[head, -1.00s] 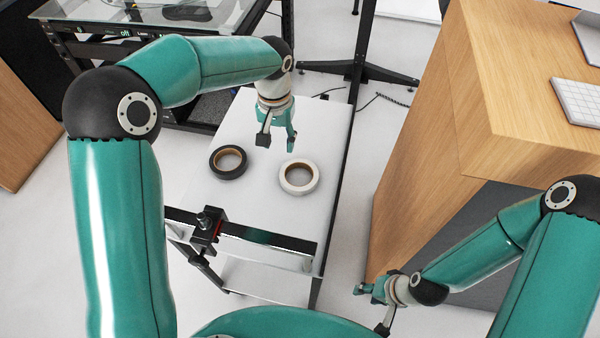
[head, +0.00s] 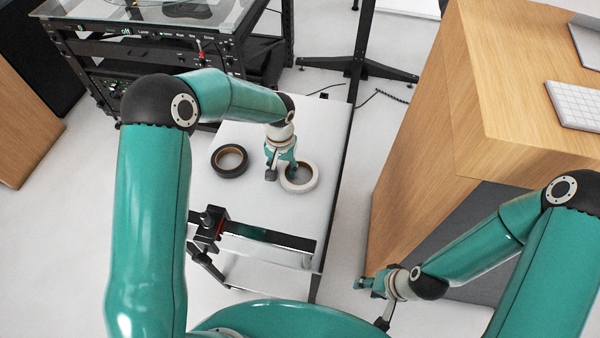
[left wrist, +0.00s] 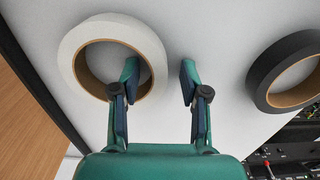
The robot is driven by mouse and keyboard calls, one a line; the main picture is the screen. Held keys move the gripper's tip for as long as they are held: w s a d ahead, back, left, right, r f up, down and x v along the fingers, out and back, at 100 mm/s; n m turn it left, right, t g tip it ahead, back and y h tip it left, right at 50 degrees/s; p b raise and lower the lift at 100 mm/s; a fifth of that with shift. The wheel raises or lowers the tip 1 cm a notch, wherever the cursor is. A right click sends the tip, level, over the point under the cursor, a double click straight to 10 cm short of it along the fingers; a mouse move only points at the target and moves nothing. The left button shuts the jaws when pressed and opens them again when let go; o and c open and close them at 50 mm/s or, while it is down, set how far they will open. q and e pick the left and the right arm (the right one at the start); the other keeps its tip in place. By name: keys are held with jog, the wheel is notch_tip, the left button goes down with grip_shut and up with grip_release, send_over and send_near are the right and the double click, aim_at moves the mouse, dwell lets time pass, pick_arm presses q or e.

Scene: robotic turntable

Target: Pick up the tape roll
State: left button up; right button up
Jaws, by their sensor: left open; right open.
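A white tape roll (head: 313,181) lies flat on the white table. It also shows in the left wrist view (left wrist: 85,35), with its brown core. A black tape roll (head: 228,161) lies to its left, and part of it shows at the right of the left wrist view (left wrist: 268,62). My left gripper (head: 281,178) is open at the white roll's left side. In the left wrist view (left wrist: 160,75), one finger is over the roll's hole and the other outside the ring, with the rim between them. I cannot tell whether they touch it. My right gripper (head: 368,284) is open and empty, low at the right.
The white table (head: 235,190) has a dark rail with a black clamp (head: 210,226) along its near edge. A wooden desk (head: 430,150) with a keyboard (head: 575,105) stands right. A black equipment rack (head: 150,50) stands behind left.

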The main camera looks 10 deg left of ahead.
pick_arm(q)
grip_shut()
jog(key=shift+r, duration=0.2)
dwell(0.3)
